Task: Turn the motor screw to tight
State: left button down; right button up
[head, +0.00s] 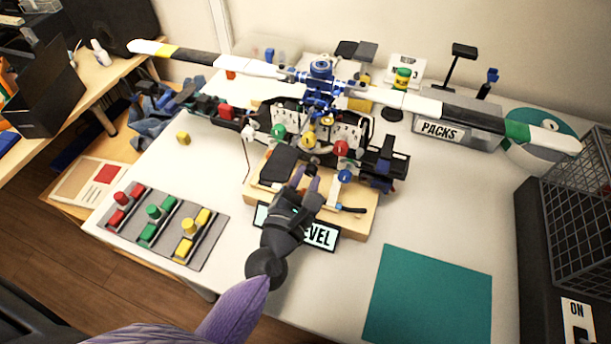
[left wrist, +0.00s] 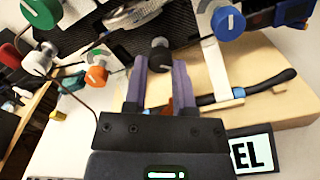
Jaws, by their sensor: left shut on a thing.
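My left gripper (head: 311,176) reaches in from the bottom of the head view to the front of a helicopter-like rotor assembly (head: 320,90) on a wooden base (head: 350,224). In the left wrist view the two purple fingers of this gripper (left wrist: 160,72) are shut on a dark round knob (left wrist: 160,52), probably the motor screw. The fingers cover its sides, and I cannot read its turn position. A blue knob (head: 345,176) with a white line is right of the gripper and also shows in the left wrist view (left wrist: 228,22). My right gripper is not in view.
Green (head: 278,131), yellow (head: 309,139) and red (head: 341,148) knobs sit close above the gripper. A sign (head: 320,236) partly reading "LEVEL" stands in front. A grey tray (head: 207,249) with coloured parts lies left. A teal mat (head: 430,300) is bare at right.

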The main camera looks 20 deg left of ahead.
pick_arm(q)
jog(key=m+p, duration=0.1)
jog(key=m, duration=0.4)
jog(key=shift+r+p, duration=0.1)
jog(key=shift+p, duration=0.3)
jog(key=shift+m+p, duration=0.6)
jog(key=shift+m, duration=1.4)
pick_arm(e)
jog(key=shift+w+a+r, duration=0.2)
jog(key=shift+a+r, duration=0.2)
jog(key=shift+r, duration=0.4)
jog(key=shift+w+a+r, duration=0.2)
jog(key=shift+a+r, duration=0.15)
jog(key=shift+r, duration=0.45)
pick_arm(q)
jog(key=shift+c, duration=2.1)
grip_release()
